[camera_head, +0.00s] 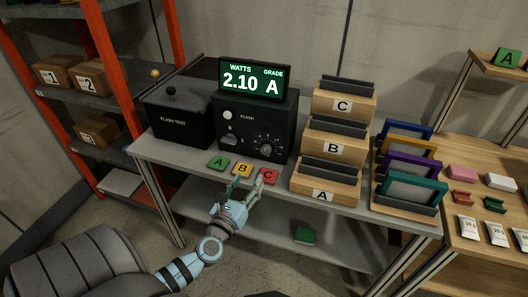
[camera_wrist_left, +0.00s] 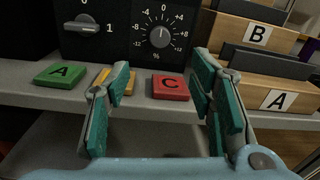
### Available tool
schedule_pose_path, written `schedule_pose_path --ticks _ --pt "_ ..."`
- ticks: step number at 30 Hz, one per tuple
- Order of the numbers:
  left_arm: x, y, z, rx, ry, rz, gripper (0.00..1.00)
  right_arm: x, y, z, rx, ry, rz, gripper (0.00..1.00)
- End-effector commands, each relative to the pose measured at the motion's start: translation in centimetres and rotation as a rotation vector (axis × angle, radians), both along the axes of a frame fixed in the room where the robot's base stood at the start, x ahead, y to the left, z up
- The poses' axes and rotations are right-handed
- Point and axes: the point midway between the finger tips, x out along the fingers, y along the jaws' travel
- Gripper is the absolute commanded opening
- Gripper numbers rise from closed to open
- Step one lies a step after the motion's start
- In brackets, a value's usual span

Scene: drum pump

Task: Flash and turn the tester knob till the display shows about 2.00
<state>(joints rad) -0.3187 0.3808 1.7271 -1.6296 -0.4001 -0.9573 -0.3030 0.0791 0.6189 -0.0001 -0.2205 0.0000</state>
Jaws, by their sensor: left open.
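The black flash tester (camera_head: 256,124) stands on the grey bench. Its green display (camera_head: 254,80) reads WATTS 2.10, GRADE A. The tester knob (camera_head: 266,149) is at the lower right of its front. In the left wrist view the knob (camera_wrist_left: 160,37) has a percent scale from minus to plus, and its pointer is near 0. A white FLASH button (camera_head: 228,115) is at upper left, and a 0/1 switch (camera_head: 230,140) below it. My left gripper (camera_head: 245,184) is open and empty, in front of the bench edge below the knob, not touching it. My right gripper is not in view.
Green A (camera_head: 218,163), yellow B (camera_head: 242,170) and red C (camera_head: 267,176) tiles lie before the tester. A black FLASH TEST box (camera_head: 174,118) stands left. Stepped wooden racks (camera_head: 332,150) and coloured frames (camera_head: 413,190) stand right.

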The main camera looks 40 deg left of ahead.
Motion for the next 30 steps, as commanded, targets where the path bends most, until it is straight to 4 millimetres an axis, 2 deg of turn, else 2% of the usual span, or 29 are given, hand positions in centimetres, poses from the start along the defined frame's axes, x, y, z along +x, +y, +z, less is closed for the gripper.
schedule_pose_path --ticks 5,12,15,20,27,28,30 --pt "3.2 0.9 0.2 0.008 -0.005 -0.001 0.49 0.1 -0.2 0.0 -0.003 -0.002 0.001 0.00" --pt "9.9 3.0 -0.1 0.003 -0.003 0.001 0.49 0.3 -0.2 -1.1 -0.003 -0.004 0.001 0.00" --pt "11.8 3.6 -0.2 0.003 -0.003 0.001 0.49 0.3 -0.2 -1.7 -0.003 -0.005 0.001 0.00" --pt "13.3 4.1 -0.1 0.002 -0.002 0.000 0.49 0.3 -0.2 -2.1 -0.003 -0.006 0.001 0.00" --pt "13.4 4.2 0.0 0.001 0.000 -0.001 0.49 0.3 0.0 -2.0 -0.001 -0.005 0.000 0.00" --pt "13.4 4.2 0.0 0.000 0.000 -0.001 0.48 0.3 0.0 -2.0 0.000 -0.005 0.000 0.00" --pt "13.4 4.1 0.0 0.000 0.000 -0.001 0.37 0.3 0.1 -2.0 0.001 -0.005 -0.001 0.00"
